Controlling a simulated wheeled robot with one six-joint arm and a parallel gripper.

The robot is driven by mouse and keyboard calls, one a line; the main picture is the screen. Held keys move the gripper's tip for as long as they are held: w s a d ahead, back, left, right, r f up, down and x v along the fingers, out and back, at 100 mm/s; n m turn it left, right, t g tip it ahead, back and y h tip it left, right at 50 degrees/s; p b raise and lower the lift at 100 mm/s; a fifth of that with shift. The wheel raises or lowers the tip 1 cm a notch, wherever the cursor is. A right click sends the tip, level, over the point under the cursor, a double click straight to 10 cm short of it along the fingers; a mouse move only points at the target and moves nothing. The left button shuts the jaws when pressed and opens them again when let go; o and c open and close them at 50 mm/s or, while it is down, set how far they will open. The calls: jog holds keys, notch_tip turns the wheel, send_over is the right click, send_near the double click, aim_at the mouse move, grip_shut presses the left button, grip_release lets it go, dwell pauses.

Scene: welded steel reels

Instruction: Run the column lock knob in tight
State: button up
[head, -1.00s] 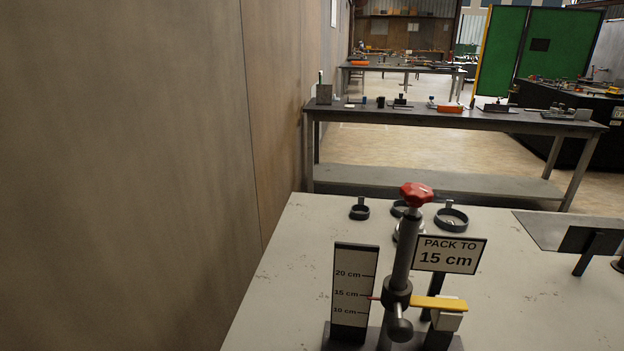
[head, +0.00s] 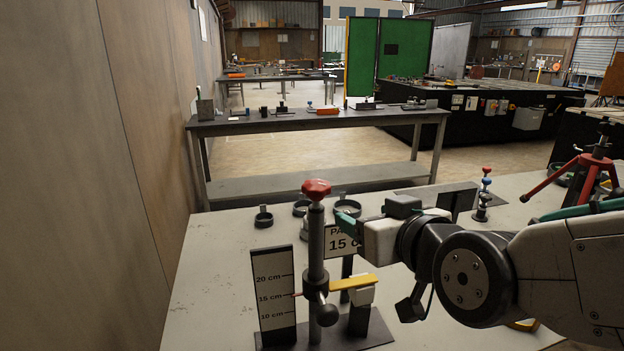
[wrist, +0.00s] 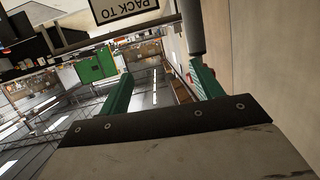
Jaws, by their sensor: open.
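A dark upright column (head: 316,240) stands on a base plate on the bench, with a red lobed knob (head: 316,188) on top. A collar (head: 315,287) on it carries a yellow arm (head: 353,283) and a dark rounded knob (head: 327,314) at its front. A red pointer is near the 15 cm mark of the scale plate (head: 275,292). My gripper (head: 349,222) is open and empty, right of the column and a little below the red knob.
The "PACK TO 15 cm" sign (head: 337,243) stands behind the column, partly covered by my gripper. Several dark rings (head: 264,217) lie behind. A red tripod (head: 580,175) stands at the right. A wooden wall (head: 150,150) is close on the left. The bench's left part is clear.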

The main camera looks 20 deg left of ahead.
jog(key=t+y, duration=0.2)
send_near(311, 178)
jog(key=shift+w+a+f+n, duration=0.2)
jog(key=shift+w+a, duration=0.15)
jog(key=shift+w, duration=0.15)
jog(key=shift+w+a+f+n, duration=0.2)
jog(key=shift+w+a, duration=0.15)
jog(key=shift+w, duration=0.15)
jog(key=x, duration=0.7)
jog(key=shift+w+a+r, duration=0.2)
jog(key=shift+c, duration=0.4)
jog(key=c, duration=0.9)
